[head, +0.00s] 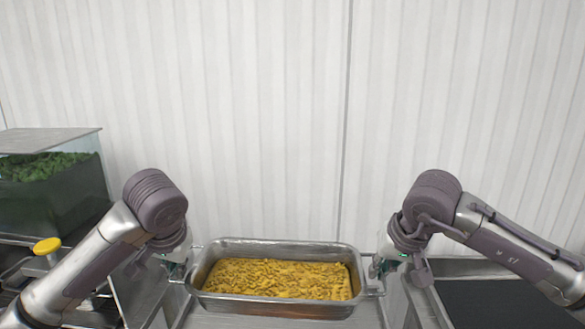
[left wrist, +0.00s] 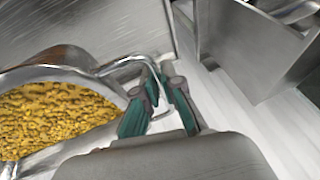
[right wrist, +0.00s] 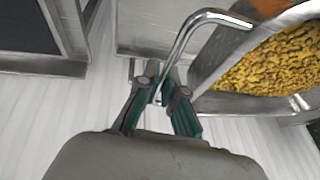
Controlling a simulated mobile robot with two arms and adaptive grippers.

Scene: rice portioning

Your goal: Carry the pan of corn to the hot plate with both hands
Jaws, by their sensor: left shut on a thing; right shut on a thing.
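The pan of corn (head: 345,249) is a silver rectangular pan filled with yellow corn (head: 278,277), level in the middle of the head view. My left gripper (head: 178,272) is shut on the pan's left handle; the wire handle (left wrist: 122,66) passes between its fingers in the left wrist view. My right gripper (head: 380,268) is shut on the pan's right handle, and the bent handle (right wrist: 190,30) runs between its fingers in the right wrist view. The pan is over or on a steel surface (head: 275,320); I cannot tell whether they touch. I cannot identify the hot plate for certain.
A clear-sided container of green vegetables (head: 45,168) stands at the left, with a yellow-topped object (head: 47,246) in front. A steel unit with a dark flat top (head: 490,303) is at the right. A white ribbed wall (head: 260,110) closes off the back.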

